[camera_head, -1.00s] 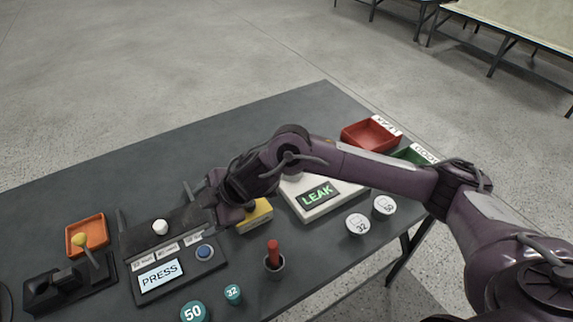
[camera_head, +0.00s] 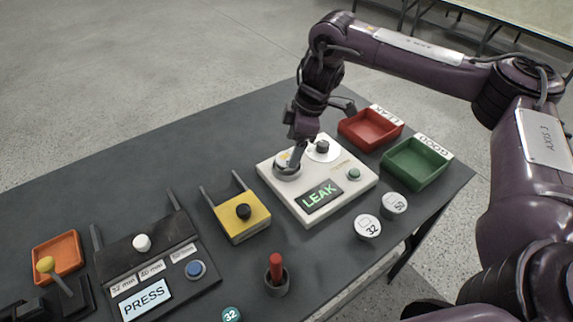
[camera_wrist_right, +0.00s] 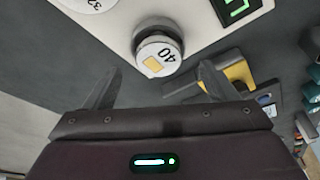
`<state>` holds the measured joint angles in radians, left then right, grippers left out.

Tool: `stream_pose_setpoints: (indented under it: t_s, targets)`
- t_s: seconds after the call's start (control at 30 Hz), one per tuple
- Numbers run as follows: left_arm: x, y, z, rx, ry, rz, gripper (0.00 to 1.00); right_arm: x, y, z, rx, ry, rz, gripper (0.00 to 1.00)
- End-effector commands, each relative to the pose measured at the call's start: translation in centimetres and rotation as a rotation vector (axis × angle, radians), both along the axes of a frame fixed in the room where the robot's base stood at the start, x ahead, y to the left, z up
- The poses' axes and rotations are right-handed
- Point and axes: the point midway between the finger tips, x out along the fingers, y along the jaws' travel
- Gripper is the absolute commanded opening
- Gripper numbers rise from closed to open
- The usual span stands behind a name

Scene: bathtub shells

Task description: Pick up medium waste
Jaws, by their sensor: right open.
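A round grey piece (camera_head: 286,172) with a white top sits on the left part of the white leak tester (camera_head: 268,175). In the right wrist view the piece (camera_wrist_right: 157,55) shows the number 40 and a yellow rectangle on its top. My right gripper (camera_head: 297,160) is at this piece in the head view and partly hides it. In the right wrist view my right gripper (camera_wrist_right: 160,84) is open, its two fingers spread apart with nothing between them, and the piece lies just beyond the fingertips. My left gripper is not in view.
White caps marked 32 (camera_head: 368,227) and 50 (camera_head: 394,205) lie in front. A yellow block (camera_head: 246,220), a press station (camera_head: 150,262) and a red-handled tool (camera_head: 276,270) are to the left.

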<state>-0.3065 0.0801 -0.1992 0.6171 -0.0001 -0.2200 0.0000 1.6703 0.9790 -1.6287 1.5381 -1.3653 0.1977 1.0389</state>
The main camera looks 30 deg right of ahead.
Motion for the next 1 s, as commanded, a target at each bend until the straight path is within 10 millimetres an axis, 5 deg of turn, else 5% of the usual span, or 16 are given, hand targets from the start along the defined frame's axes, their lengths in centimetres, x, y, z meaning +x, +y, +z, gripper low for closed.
stream_pose_setpoints:
  t_s: [0.23, 0.53, 0.93, 1.0]
  targets:
    - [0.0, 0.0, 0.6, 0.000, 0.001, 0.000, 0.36, 0.4, 0.9, -3.3, -0.003, 0.002, 0.002, 0.79]
    - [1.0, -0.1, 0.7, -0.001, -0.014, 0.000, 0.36, 0.6, 1.0, -3.8, -0.002, -0.001, 0.002, 0.78]
    - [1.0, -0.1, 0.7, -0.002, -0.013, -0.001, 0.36, 0.6, 1.0, -3.8, -0.001, -0.001, 0.002, 0.25]
    - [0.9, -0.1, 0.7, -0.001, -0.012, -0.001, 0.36, 0.6, 1.0, -3.7, 0.000, -0.003, 0.001, 0.24]
